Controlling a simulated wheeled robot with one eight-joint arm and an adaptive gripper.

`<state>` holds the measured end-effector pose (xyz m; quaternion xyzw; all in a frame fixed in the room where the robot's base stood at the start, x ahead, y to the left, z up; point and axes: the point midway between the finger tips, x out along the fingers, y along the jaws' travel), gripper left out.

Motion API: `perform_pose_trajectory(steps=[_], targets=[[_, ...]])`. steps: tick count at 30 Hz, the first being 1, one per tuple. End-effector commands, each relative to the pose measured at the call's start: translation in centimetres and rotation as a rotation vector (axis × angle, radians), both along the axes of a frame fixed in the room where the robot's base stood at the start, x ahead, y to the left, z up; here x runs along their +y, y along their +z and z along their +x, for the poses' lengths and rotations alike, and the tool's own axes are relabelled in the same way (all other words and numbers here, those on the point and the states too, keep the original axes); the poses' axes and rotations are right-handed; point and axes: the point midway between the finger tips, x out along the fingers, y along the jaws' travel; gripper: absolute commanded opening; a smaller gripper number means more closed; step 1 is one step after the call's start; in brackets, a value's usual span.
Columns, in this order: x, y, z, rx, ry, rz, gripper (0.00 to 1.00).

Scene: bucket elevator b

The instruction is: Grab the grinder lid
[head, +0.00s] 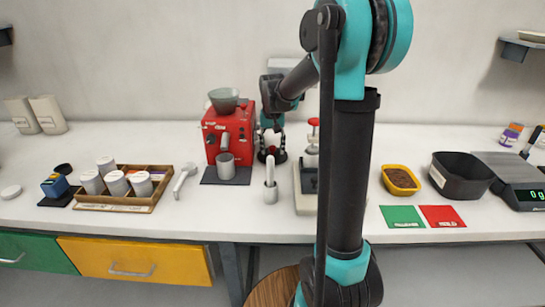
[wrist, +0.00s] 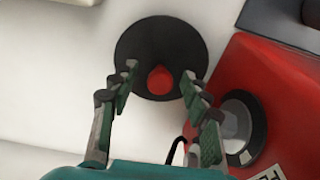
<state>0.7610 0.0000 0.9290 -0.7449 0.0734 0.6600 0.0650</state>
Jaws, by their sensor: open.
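A black round disc with a red knob (wrist: 160,82), which looks like the grinder lid, lies on the white counter in the wrist view. In the head view its dark edge (head: 264,156) shows beside the red machine, partly hidden by my gripper. My gripper (head: 272,134) points down over it. In the wrist view my gripper (wrist: 158,76) is open, with one finger on each side of the red knob. The fingers hold nothing. I cannot tell how high the fingertips are above the disc.
A red machine (head: 229,132) with a glass bowl (head: 224,98) stands close on the left; it is on the right in the wrist view (wrist: 285,95). A pale-based device (head: 304,190) stands to the right.

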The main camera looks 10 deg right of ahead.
Motion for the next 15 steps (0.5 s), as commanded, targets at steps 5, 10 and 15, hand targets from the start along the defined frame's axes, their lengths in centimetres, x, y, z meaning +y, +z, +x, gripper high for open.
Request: perform_pose_trajectory(steps=[5, 10, 15], targets=[[0.00, 0.03, 0.00, 0.000, 0.000, 0.000, 0.37], [0.00, 0.04, 0.00, 0.000, 0.000, 0.000, 0.16], [0.00, 0.04, 0.00, 0.000, 0.000, 0.000, 0.00]])
